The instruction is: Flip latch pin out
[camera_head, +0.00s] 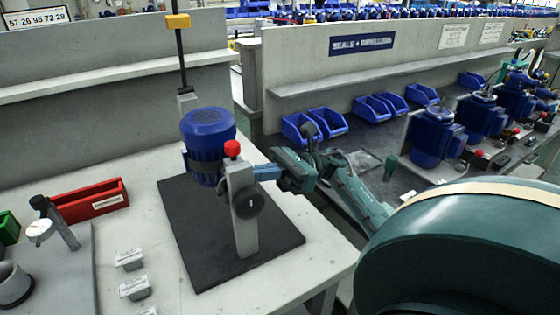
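A blue motor or pump body (208,140) is held upright in a grey stand (243,210) on a black mat (185,230). The stand has a red knob (232,148) at its top and a round black dial (248,203) on its face. I cannot make out a separate latch pin; the red knob may belong to it. My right gripper (264,172) reaches in from the right, its tip close beside the stand's upper part, below and right of the red knob. Contact and finger opening are too small to tell. My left gripper is not in view.
A black pole with a yellow box (177,21) rises behind the motor. A red bin (90,202), a grey fixture (62,225) and small labelled blocks (130,259) stand at left. Blue bins (300,128) and more blue motors (432,136) line the bench at right.

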